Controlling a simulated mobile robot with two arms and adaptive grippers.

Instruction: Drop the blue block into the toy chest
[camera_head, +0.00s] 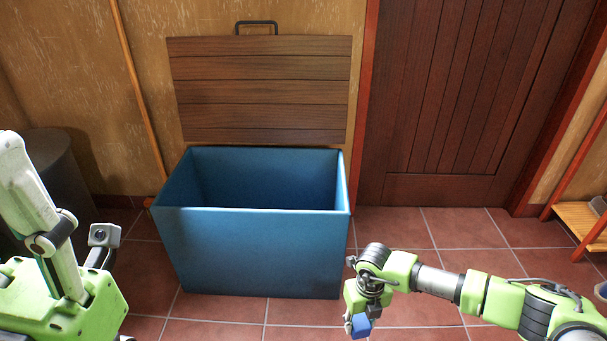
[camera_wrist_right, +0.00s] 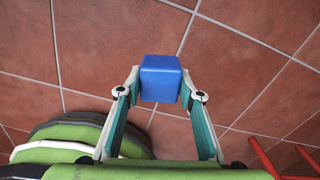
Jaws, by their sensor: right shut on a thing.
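The toy chest (camera_head: 262,252) is a blue open box on the tiled floor in the head view. Its wooden lid (camera_head: 262,90) stands raised behind it, and the inside I can see looks empty. My right gripper (camera_head: 359,325) is to the right of the chest's front, outside it, pointing down. It is shut on the blue block (camera_head: 361,326). In the right wrist view the block (camera_wrist_right: 160,78) sits between the two fingertips, above the floor tiles. My left arm comes in from the left; its gripper (camera_head: 100,245) is left of the chest, and its fingers are not clear.
A dark wooden door (camera_head: 450,90) is behind on the right. A dark round bin (camera_head: 60,175) stands at the left. A wooden shelf with red posts (camera_head: 580,218) is at the right edge. The tiled floor (camera_head: 430,235) between chest and shelf is mostly clear.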

